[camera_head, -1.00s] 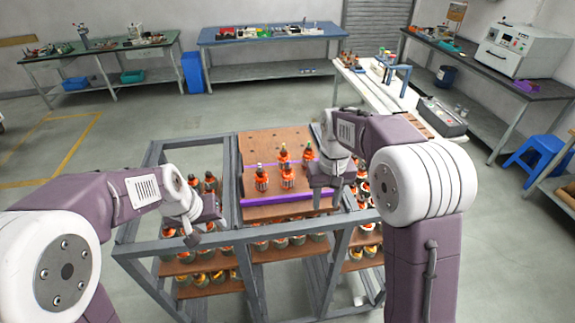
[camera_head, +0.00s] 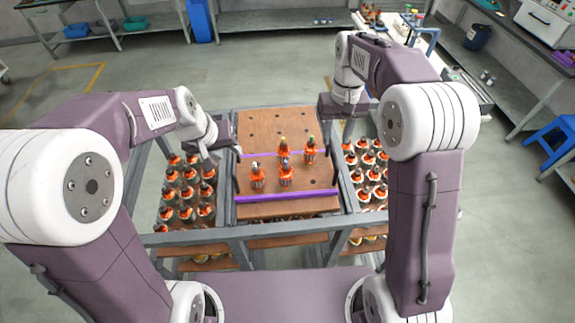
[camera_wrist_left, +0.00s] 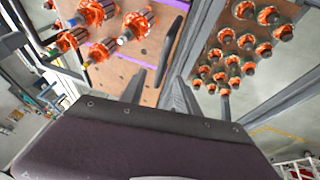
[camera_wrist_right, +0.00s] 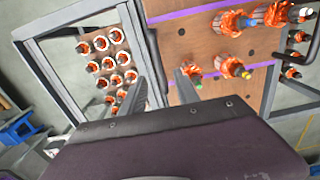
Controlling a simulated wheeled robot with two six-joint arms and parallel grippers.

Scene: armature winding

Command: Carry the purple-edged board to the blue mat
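The purple-edged board (camera_head: 262,137) is brown with holes and purple strips. It lies in the middle of a grey frame, with several orange-and-metal armatures standing on its right and front part. Dark handles stand at its sides; the left one shows in the left wrist view (camera_wrist_left: 172,42), the right one in the right wrist view (camera_wrist_right: 152,58). My left gripper (camera_head: 214,150) is open beside the board's left edge. My right gripper (camera_head: 346,112) is open beside its right edge. Each handle appears just beyond the fingertips. I cannot make out a blue mat.
Trays of armatures flank the board at left (camera_head: 187,192) and right (camera_head: 366,174) in the grey frame (camera_head: 205,237). Benches stand along the back, and a blue stool (camera_head: 543,157) is at the right. The floor beyond the frame is mostly clear.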

